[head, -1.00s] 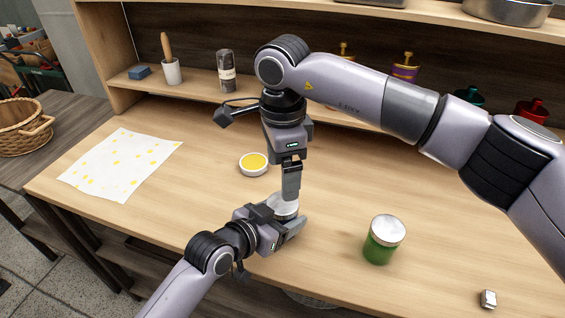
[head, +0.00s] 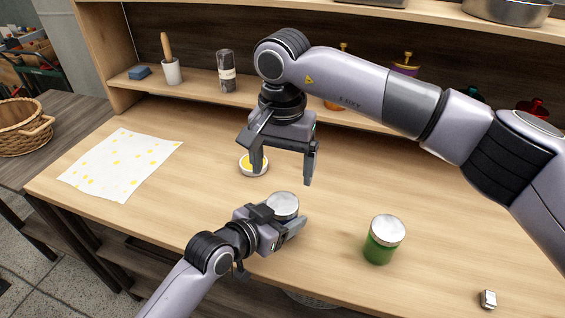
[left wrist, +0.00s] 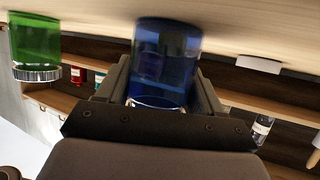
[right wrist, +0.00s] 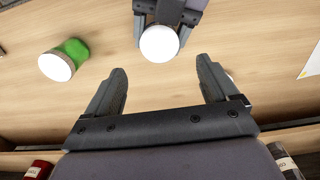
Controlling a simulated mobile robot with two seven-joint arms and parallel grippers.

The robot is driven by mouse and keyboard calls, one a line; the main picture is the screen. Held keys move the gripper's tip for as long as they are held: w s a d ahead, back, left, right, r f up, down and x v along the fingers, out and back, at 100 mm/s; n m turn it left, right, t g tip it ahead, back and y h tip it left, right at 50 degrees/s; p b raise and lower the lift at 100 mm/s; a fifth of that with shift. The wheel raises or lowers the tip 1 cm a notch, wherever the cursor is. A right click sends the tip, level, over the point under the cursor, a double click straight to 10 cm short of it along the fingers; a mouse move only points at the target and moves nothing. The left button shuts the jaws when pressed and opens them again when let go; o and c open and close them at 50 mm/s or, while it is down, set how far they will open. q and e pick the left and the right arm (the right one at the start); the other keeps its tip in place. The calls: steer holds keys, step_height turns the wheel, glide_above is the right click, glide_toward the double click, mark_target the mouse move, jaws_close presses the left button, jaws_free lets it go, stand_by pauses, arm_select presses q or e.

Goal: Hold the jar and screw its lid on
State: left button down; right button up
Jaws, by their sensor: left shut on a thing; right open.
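My left gripper (head: 284,220) is shut on a blue jar (left wrist: 166,60) standing at the table's front edge. A silver-white lid (head: 283,204) sits on top of the jar, and in the right wrist view the lid (right wrist: 159,43) shows as a bright disc between the left fingers. The frames do not show how tightly it is seated. My right gripper (head: 283,177) is open and empty above the lid, fingers pointing down and apart from it.
A green jar (head: 380,247) with a white lid stands to the right. Behind the right fingers is a small round white dish with yellow in it (head: 247,170). A spotted cloth (head: 122,165) lies left. A small metal item (head: 488,299) lies front right. A shelf (head: 190,92) runs along the back.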

mark_target(282, 202)
steer(key=shift+f, duration=4.05)
steer(key=c, duration=1.1)
steer(key=m, duration=0.5)
steer(key=shift+m, duration=0.4)
steer(key=m, duration=0.7)
